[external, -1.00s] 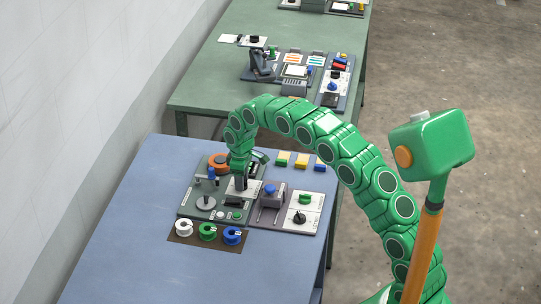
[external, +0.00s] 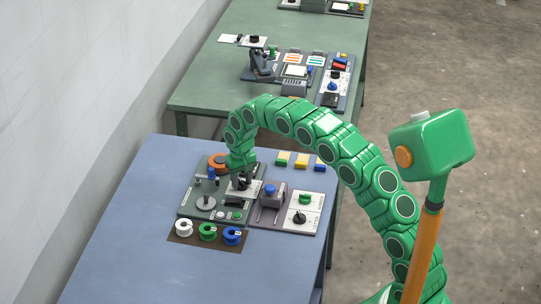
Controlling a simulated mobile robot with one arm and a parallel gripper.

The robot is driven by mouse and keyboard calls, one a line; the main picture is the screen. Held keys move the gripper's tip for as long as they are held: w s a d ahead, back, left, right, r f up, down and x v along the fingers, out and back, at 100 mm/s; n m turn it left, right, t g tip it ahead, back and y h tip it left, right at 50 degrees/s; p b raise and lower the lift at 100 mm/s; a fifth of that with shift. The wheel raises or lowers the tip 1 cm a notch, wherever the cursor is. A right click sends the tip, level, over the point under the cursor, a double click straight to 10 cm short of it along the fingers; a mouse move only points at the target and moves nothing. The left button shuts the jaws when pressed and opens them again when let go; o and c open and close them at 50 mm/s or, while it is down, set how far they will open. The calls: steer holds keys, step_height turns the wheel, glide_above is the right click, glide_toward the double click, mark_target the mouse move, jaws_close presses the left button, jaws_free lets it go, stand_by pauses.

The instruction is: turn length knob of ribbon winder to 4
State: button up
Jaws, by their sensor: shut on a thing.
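The ribbon winder (external: 190,207) is the dark green-grey board at the left of the blue table, with an orange ring, a grey disc and a light dial plate. My gripper (external: 241,184) points down over this dial plate (external: 256,186). It is shut on the length knob, which is mostly hidden by the fingers. The pointer and the dial's numbers are too small and covered to read.
White, green and blue spools (external: 208,232) stand on a brown mat in front of the winder. A neighbouring unit with a blue knob (external: 269,189) and a panel with green and black knobs (external: 300,217) stand to the right. Yellow, green and blue blocks (external: 301,161) lie behind.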

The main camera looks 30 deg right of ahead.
mark_target(242, 181)
steer(key=shift+r+m, duration=0.15)
steer(key=shift+m, duration=0.85)
steer(key=shift+w, duration=0.1)
steer(key=o, duration=1.1)
steer(key=shift+c, duration=0.2)
step_height(242, 181, up, 8)
steer(key=shift+f, duration=0.15)
